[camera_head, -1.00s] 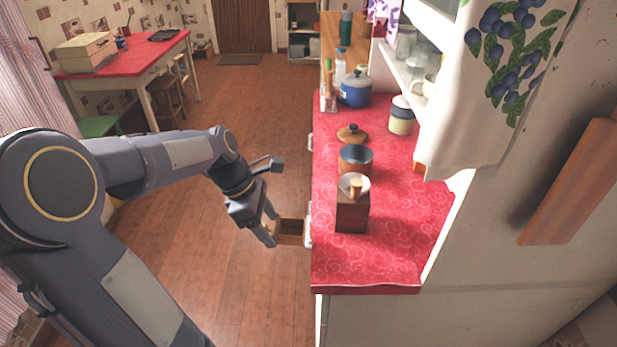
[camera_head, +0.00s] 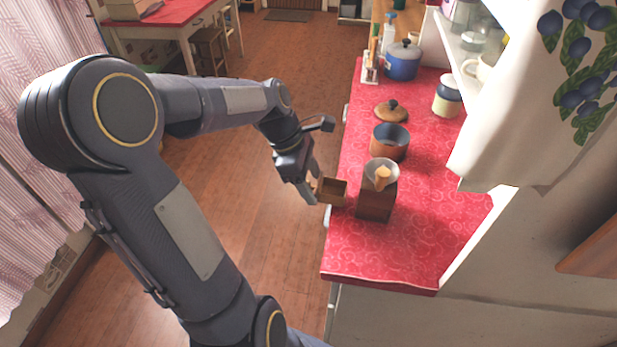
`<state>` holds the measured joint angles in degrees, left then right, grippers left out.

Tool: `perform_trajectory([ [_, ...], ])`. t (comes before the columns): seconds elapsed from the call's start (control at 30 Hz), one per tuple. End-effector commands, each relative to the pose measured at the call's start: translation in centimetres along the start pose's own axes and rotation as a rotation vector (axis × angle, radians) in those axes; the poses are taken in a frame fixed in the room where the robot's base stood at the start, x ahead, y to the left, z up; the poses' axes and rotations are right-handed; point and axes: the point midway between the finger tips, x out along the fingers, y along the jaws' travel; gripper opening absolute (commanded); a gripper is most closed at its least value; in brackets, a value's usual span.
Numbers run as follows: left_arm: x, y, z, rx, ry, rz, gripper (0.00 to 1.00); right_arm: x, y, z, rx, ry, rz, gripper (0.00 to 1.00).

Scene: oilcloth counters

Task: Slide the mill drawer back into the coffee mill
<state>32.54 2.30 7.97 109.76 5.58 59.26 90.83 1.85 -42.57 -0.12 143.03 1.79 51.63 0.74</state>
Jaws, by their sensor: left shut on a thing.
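The coffee mill (camera_head: 375,202) is a dark wooden box with a pale bowl-shaped top and a wooden knob. It stands upright near the left edge of the red counter. The mill drawer (camera_head: 333,192) is a small open wooden box, apart from the mill and just to its left, around the counter's edge. My left gripper (camera_head: 314,190) is shut on the drawer at its left end. The mill's drawer opening is not clearly visible. My right gripper is not in view.
On the red counter (camera_head: 400,250), a copper pot (camera_head: 389,143), a wooden lid (camera_head: 391,111), a blue pot (camera_head: 402,62) and a striped jar (camera_head: 447,97) stand behind the mill. A shelf unit with a hanging cloth (camera_head: 520,140) bounds the right side. The counter front is clear.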

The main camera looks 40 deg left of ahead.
Motion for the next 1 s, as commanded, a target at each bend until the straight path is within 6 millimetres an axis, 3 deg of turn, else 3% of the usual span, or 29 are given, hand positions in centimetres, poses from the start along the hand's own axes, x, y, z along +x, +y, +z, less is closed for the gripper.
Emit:
perform_trajectory([
  [1.0, 0.86, -0.11, 0.9, 0.001, 0.0, -0.001, 0.4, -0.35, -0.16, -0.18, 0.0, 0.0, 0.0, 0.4],
])
